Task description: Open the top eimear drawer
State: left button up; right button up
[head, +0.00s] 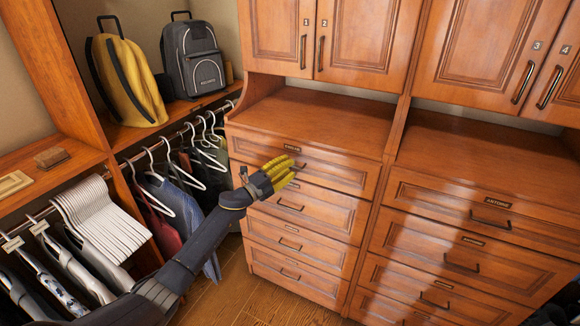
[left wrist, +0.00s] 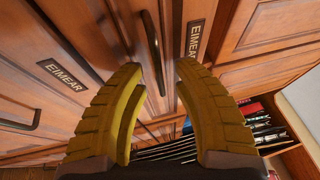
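The top eimear drawer (head: 340,172) is the uppermost in the middle stack in the head view and looks shut. Its dark label (head: 292,149) sits above its handle; the label also shows in the left wrist view (left wrist: 195,40), reading EIMEAR. My left gripper (head: 286,170) is in front of this drawer, with its yellow fingers partly covering the handle. In the left wrist view the gripper (left wrist: 157,70) is open, with the dark bar handle (left wrist: 152,45) lying in the gap at its fingertips. Contact cannot be told. My right gripper is not in view.
More shut drawers lie below, the second with its own handle (head: 290,206). The antoine drawer stack (head: 450,205) stands to the right. Hanging clothes (head: 180,200) and white hangers (head: 100,220) are close to my left arm. Wooden floor (head: 235,300) is free in front.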

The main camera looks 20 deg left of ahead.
pick_arm(q)
jog(key=shift+w+d+r, duration=0.1)
jog(key=shift+w+d, duration=0.15)
jog(key=shift+w, duration=0.15)
jog(key=shift+c, duration=0.6)
grip_shut()
